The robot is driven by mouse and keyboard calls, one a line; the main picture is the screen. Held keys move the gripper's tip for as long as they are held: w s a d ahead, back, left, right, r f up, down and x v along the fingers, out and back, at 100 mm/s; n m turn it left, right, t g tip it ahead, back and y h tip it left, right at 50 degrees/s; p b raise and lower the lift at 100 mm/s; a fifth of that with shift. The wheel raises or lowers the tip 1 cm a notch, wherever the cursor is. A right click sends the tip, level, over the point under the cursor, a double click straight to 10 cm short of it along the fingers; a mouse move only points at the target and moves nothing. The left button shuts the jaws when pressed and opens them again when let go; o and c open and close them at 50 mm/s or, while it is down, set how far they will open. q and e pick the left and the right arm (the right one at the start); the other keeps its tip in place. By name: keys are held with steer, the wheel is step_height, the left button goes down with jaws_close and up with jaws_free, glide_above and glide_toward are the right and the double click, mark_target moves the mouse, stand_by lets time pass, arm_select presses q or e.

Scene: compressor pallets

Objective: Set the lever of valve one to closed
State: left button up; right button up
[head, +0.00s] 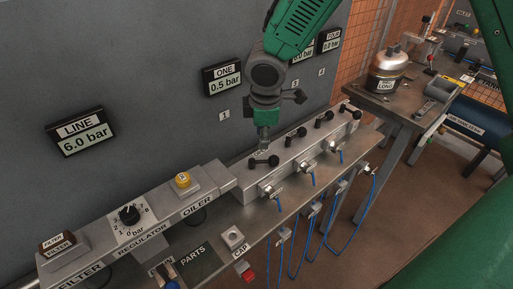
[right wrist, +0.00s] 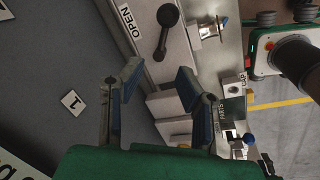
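The black lever of valve one (head: 264,161) sits on top of the grey manifold's near-left end, under the ONE display (head: 223,78), which reads 0.5 bar. My right gripper (head: 264,147) hangs from above, close over this lever in the head view. In the right wrist view its two fingers (right wrist: 160,75) are spread with nothing between them. A black ball-ended lever (right wrist: 166,30) shows just beyond the fingertips, apart from them, beside an OPEN label (right wrist: 130,21). A tag numbered 1 (right wrist: 73,102) is on the wall. My left gripper is not in view.
Several similar levers, including one (head: 296,133), line the manifold (head: 246,180) to the right. The LINE display (head: 81,135) reads 6.0 bar. A regulator knob (head: 129,214) and yellow oiler cap (head: 183,180) are at left. Blue hoses (head: 293,255) hang below. A tank (head: 388,72) stands at right.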

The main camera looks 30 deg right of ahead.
steer(key=shift+s+d+r, duration=0.1)
steer(key=shift+d+r, duration=0.45)
steer(key=shift+r, duration=0.1)
steer(key=shift+a, duration=0.3)
steer(key=c, duration=0.5)
steer(key=shift+a+m, duration=0.2)
steer(key=shift+m, duration=0.3)
jaws_close()
steer(key=m+t+b, duration=0.1)
steer(key=m+b, duration=0.4)
steer(key=m, duration=1)
glide_toward(265, 151)
steer(key=x, duration=0.3)
steer(key=shift+w+a+b, duration=0.1)
steer(key=shift+w+b, duration=0.15)
steer(key=shift+b, duration=0.1)
steer(key=x, duration=0.5)
steer(key=shift+r, duration=0.1)
steer(key=s, duration=0.1)
steer(key=s+r, duration=0.1)
steer(key=s, duration=0.1)
steer(key=shift+s, duration=0.35)
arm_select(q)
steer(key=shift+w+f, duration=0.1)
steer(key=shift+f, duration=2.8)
arm_select(e)
steer(key=shift+a+r, duration=0.1)
steer(key=shift+a, duration=0.35)
